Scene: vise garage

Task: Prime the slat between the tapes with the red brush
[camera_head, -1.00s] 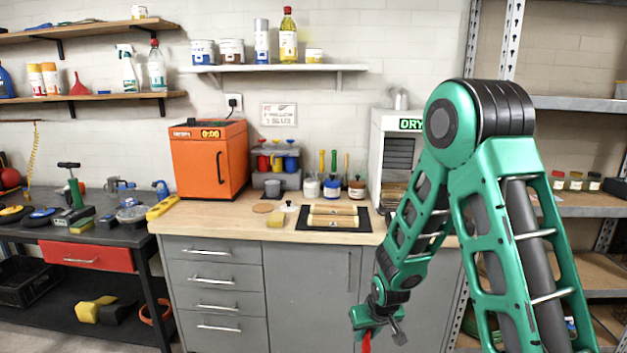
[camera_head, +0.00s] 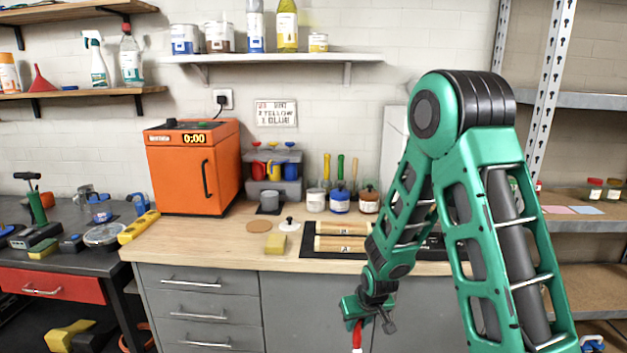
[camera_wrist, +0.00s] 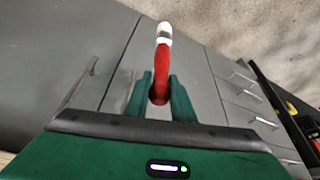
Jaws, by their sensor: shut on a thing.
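The red brush (camera_head: 357,334) hangs from my gripper (camera_head: 356,317) in front of the bench cabinets, below the bench top. In the wrist view my gripper (camera_wrist: 161,92) is shut on its red handle (camera_wrist: 161,68), with a white part (camera_wrist: 164,31) at the far end. Light wooden slats (camera_head: 342,228) lie on a black mat (camera_head: 307,240) on the bench. My arm hides the right part of the mat. The tapes cannot be told apart at this size. The brush is apart from the slats.
Grey drawers and doors (camera_head: 315,310) form the bench front. Open metal shelving (camera_head: 585,225) is at right.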

